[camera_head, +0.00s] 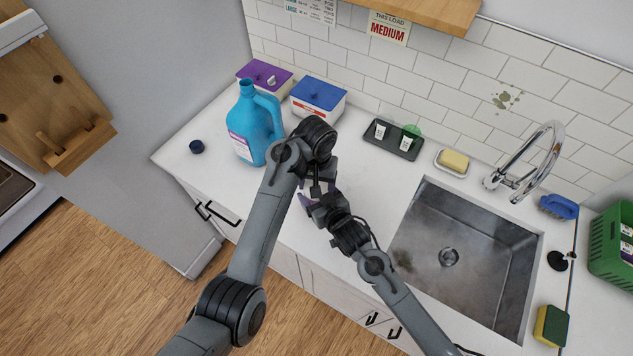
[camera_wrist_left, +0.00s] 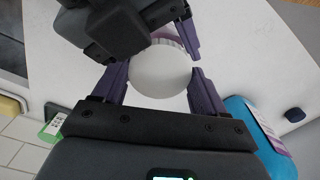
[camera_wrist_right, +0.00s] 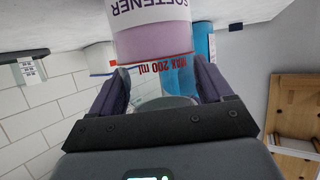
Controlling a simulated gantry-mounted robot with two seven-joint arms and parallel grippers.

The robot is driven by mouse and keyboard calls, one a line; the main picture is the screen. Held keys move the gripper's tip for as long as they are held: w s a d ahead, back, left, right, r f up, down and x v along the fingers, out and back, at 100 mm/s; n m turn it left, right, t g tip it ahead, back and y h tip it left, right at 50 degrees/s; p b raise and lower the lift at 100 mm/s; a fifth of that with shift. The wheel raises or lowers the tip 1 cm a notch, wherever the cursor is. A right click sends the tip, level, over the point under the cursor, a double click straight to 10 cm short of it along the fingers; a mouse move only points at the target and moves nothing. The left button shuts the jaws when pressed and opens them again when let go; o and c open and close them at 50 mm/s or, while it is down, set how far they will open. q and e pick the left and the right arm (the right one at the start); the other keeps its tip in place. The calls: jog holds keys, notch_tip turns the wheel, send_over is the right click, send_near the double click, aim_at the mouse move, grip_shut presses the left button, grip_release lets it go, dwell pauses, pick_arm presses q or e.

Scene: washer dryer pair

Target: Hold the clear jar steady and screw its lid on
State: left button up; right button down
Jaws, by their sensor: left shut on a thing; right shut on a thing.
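The clear jar (camera_wrist_right: 152,40) holds purple liquid and carries a softener label and a red 200 ml mark in the right wrist view, which shows it upside down. My right gripper (camera_wrist_right: 163,78) is shut on the jar. The white round lid (camera_wrist_left: 160,73) shows from above in the left wrist view, between the fingers of my left gripper (camera_wrist_left: 160,92), which is shut on it. The right gripper's dark body (camera_wrist_left: 115,25) reaches in close beside it. In the head view the two grippers meet and hide most of jar and lid. The lid's seating on the rim is hidden.
A blue jug (camera_head: 253,128), a dark cap (camera_head: 196,146), a purple-lidded box (camera_head: 264,76) and a blue-lidded box (camera_head: 318,98) stand on the counter. A dark tray (camera_head: 393,139) lies behind the grippers. The sink (camera_head: 466,255) is to the right. Counter near the front left is clear.

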pick_arm(q)
jog(key=o, duration=1.2)
jog(key=shift+c, duration=0.2)
notch_tip(320, 180, up, 4)
jog(key=shift+d+r, duration=0.1)
jog(key=shift+d, duration=0.05)
jog(key=shift+r, duration=0.2)
jog(key=shift+a, duration=0.2)
jog(key=shift+c, duration=0.4)
